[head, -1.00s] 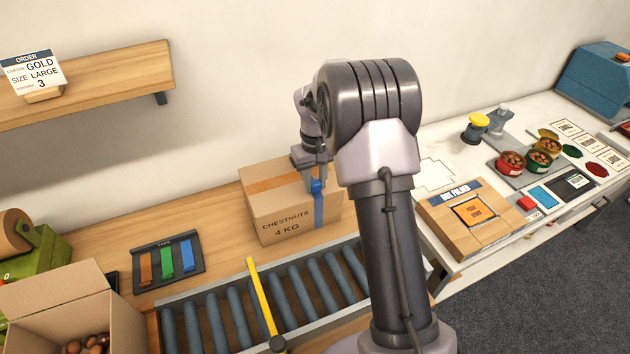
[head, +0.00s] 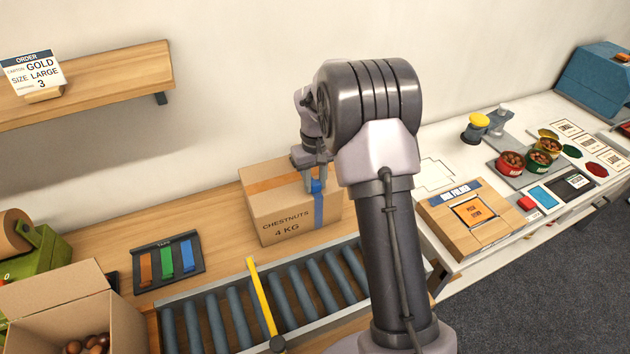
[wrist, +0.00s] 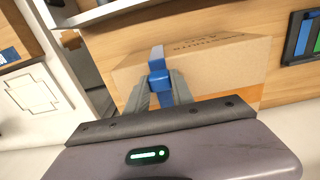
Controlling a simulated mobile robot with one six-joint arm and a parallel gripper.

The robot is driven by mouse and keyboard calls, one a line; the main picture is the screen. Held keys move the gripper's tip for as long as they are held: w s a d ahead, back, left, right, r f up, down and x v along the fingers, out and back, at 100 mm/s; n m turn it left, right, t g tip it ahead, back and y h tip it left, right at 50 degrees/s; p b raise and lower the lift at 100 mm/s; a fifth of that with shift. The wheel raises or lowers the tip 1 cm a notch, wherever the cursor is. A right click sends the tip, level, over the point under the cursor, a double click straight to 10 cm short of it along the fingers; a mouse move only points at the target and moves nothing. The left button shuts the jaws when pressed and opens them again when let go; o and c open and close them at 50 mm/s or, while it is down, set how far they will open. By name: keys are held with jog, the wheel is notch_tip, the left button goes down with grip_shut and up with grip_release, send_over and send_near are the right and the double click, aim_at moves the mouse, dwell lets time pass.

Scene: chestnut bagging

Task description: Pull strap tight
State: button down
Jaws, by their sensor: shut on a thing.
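A closed carton (head: 285,215) marked "CHESTNUTS 4 KG" stands on the wooden bench behind the roller conveyor. A blue strap (head: 319,207) runs down its front near the right end. My gripper (head: 314,180) is at the top of the carton, shut on the strap's blue buckle or end piece. In the wrist view the jaws of my gripper (wrist: 160,92) close on either side of the blue strap (wrist: 157,56), and the carton (wrist: 205,65) lies just beyond. My arm hides the carton's right side in the head view.
A dark rack (head: 168,262) with orange, green and blue strips lies left of the carton. The roller conveyor (head: 195,300) with a yellow bar (head: 262,298) runs in front. An open box of chestnuts (head: 60,300) stands at lower left. A shelf (head: 110,85) hangs above.

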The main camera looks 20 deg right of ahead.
aim_at(316, 183)
jog(key=shift+s+r+p, duration=0.15)
jog(key=shift+s+p, duration=0.1)
jog(key=shift+p, duration=0.05)
jog(key=c, duration=1.1)
grip_release()
notch_tip(316, 183, up, 17)
jog(key=p, duration=0.5)
jog(key=shift+r, duration=0.1)
